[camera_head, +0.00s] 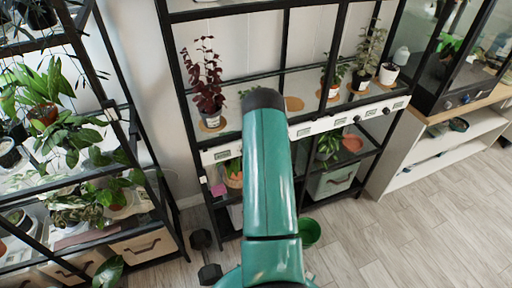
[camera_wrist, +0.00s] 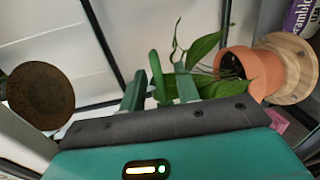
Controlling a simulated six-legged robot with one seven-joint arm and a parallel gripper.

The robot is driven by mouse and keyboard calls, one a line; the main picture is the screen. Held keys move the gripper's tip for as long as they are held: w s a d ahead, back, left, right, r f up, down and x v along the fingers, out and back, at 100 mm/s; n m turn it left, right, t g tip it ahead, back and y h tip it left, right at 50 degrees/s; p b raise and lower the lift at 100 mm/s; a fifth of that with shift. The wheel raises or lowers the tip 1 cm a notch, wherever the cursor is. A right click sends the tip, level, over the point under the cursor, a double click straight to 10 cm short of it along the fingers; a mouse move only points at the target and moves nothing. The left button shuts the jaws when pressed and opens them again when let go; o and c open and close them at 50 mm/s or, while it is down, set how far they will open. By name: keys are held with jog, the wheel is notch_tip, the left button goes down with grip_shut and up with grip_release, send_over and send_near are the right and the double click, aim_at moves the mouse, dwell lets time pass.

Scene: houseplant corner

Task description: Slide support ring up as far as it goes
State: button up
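In the wrist view, my gripper (camera_wrist: 160,75) shows two teal fingers standing apart. A narrow green leaf or stem shows in the gap; I cannot tell whether it is between the fingers or behind them. A leafy plant (camera_wrist: 206,48) grows from a terracotta pot (camera_wrist: 250,72) on a round wooden disc (camera_wrist: 293,70), right of the fingers. The pot appears tipped sideways in this view. I cannot make out a support ring. In the head view, my teal arm hides my gripper. A similar pot (camera_head: 233,180) shows on the lower shelf, left of my arm.
The black-framed rack (camera_head: 345,107) holds potted plants, including a dark red one (camera_head: 206,85). A pink block (camera_wrist: 277,120) lies near the pot. A brown round disc (camera_wrist: 40,95) shows at left in the wrist view. Bare wooden floor (camera_head: 400,240) lies at right.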

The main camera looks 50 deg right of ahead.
jog(key=v, duration=1.1)
jog(key=shift+s+a, duration=0.2)
jog(key=shift+s, duration=0.1)
